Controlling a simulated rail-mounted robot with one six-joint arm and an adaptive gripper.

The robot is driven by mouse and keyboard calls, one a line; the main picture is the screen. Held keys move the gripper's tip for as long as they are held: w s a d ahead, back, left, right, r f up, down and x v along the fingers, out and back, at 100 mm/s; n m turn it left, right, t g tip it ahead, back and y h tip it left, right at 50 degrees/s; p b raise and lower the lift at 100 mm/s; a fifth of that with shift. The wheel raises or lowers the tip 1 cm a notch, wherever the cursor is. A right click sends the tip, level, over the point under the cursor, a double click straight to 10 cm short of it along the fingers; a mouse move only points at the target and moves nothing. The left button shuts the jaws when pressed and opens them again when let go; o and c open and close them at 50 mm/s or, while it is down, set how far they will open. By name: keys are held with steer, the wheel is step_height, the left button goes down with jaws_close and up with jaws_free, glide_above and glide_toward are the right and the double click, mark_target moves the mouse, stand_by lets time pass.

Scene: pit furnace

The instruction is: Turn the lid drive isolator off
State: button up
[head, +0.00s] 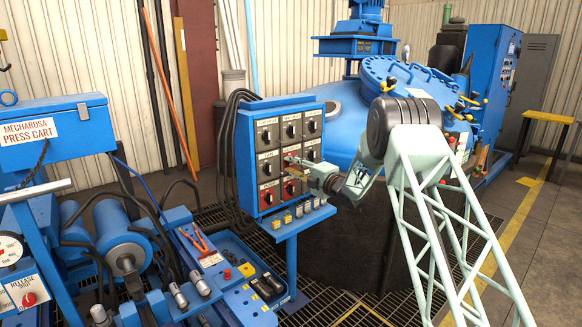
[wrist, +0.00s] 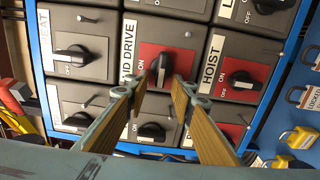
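The lid drive isolator is a black rotary knob (wrist: 161,66) on a red plate, labelled "ID DRIVE" where visible, in the upper middle of the wrist view. An "ON" mark shows to its left. The knob's handle lies roughly up-down in that view, unlike the sideways knobs beside it. My gripper (wrist: 160,86) is open, its two fingertips on either side of the knob's lower end; contact cannot be told. In the head view my gripper (head: 311,172) is at the switch panel (head: 240,150) and hides the lid drive knob.
The HEAT switch (wrist: 73,57) is to the left and the HOIST switch (wrist: 241,80) to the right, both close to the fingers. More knobs sit below. Yellow padlocks (wrist: 297,137) hang along the panel edge. The press cart (head: 45,135) stands left of the panel.

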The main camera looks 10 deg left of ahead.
steer(key=v, duration=1.1)
steer(key=shift+s+d, duration=0.25)
steer(key=shift+r, duration=0.15)
